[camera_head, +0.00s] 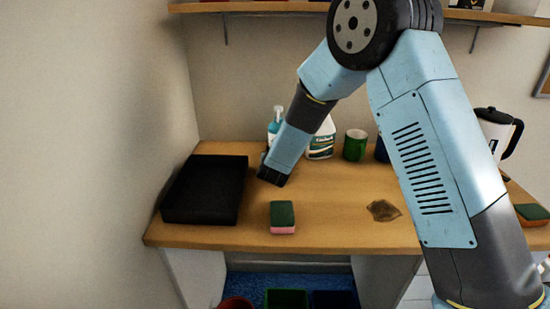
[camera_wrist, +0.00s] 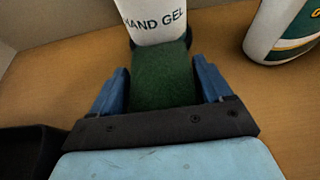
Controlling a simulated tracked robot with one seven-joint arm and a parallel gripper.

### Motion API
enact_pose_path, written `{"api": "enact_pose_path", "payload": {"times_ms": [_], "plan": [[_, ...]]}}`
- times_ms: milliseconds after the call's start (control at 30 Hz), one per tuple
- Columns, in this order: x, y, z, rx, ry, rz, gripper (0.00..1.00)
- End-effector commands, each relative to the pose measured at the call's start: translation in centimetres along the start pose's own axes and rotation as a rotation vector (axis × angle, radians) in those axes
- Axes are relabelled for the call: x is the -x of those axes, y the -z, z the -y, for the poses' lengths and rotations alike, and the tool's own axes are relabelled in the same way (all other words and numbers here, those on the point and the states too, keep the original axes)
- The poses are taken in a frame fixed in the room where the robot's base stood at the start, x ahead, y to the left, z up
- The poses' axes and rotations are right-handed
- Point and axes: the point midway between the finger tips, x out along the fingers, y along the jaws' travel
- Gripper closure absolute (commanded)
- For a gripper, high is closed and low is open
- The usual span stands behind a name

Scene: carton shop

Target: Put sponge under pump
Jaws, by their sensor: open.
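A green-topped sponge (camera_wrist: 165,78) lies between the two blue fingers of my gripper (camera_wrist: 162,72) in the wrist view. The fingers are open, with a narrow gap to the sponge on each side. The sponge's far edge is right at the base of the white hand gel bottle (camera_wrist: 152,22); I cannot tell whether they touch. In the head view the pump bottle (camera_head: 274,121) shows a blue upper part, its lower part hidden by my arm. That sponge is hidden there too. Another sponge (camera_head: 283,217), green over pink, lies near the table's front edge.
A black tray (camera_head: 205,190) stands at the left. A brown crumpled patch (camera_head: 383,210) and another sponge (camera_head: 532,212) lie to the right. The table's middle is clear.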

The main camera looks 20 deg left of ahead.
Motion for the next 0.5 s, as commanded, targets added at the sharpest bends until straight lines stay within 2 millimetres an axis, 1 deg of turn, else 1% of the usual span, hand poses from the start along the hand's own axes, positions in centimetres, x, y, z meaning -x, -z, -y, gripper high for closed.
{"api": "enact_pose_path", "payload": {"times_ms": [33, 167, 233, 367, 500], "plan": [[-0.2, 0.6, 0.7, 0.000, 0.011, -0.011, 0.08], [-0.1, 0.3, 0.7, -0.001, 0.012, -0.011, 0.08], [0.4, 0.2, 0.7, 0.000, 0.011, -0.012, 0.08], [2.3, 0.0, 0.5, 0.000, 0.007, -0.009, 0.08], [5.2, -0.1, 0.3, 0.000, 0.005, -0.006, 0.08]]}}
